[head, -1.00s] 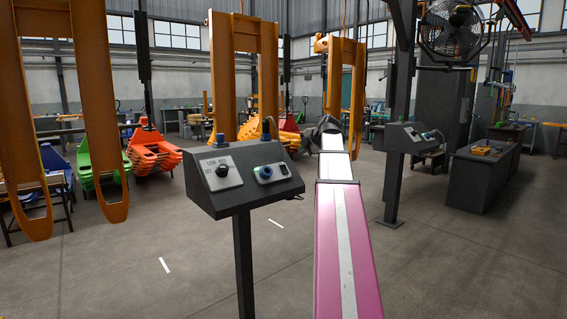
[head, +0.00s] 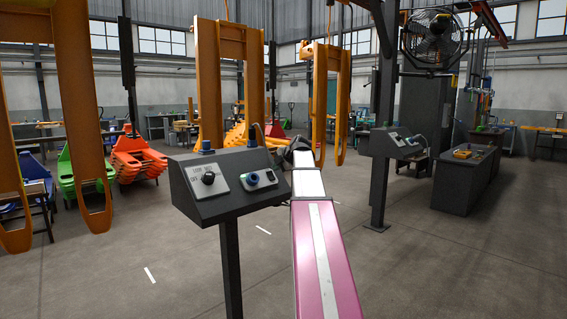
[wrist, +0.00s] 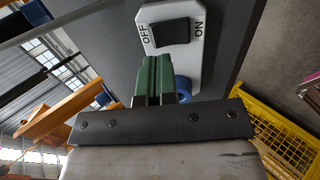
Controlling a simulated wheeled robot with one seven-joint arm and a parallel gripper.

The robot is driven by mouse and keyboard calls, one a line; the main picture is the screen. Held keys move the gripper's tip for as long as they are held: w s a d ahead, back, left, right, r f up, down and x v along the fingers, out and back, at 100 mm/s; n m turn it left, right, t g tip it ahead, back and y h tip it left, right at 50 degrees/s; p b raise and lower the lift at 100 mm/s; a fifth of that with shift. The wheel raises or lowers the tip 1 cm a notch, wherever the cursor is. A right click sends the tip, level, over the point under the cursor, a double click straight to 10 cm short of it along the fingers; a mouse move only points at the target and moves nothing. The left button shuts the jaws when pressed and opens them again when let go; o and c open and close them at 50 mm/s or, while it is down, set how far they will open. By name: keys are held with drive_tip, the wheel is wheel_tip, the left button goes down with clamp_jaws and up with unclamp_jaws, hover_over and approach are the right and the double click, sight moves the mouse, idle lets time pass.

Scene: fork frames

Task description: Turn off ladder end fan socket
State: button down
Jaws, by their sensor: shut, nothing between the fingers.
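A white plate (wrist: 192,62) with a black rocker switch (wrist: 170,32) marked OFF and ON fills the upper middle of the wrist view. A blue round socket (wrist: 183,88) is on the same plate, partly behind my gripper. My gripper (wrist: 154,62) has green fingers, shut and empty, with tips just below the switch; contact cannot be told. In the head view a near console (head: 212,208) carries a plate with a blue socket (head: 253,179) and small switch. My gripper end (head: 299,150) is small and dark beside its right side. A fan (head: 436,38) hangs at upper right.
A second console (head: 380,146) stands farther right on a post. Orange forks (head: 85,130) hang at left. A yellow crate (wrist: 285,140) shows in the wrist view. The floor at right is open.

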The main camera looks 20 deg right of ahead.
sight(271, 175)
drive_tip(key=shift+x, duration=2.2)
drive_tip(key=shift+w, duration=0.15)
drive_tip(key=shift+f, duration=0.1)
drive_tip(key=shift+s+d+f, duration=0.2)
drive_tip(key=shift+s+f, duration=0.2)
drive_tip(key=shift+s, duration=0.3)
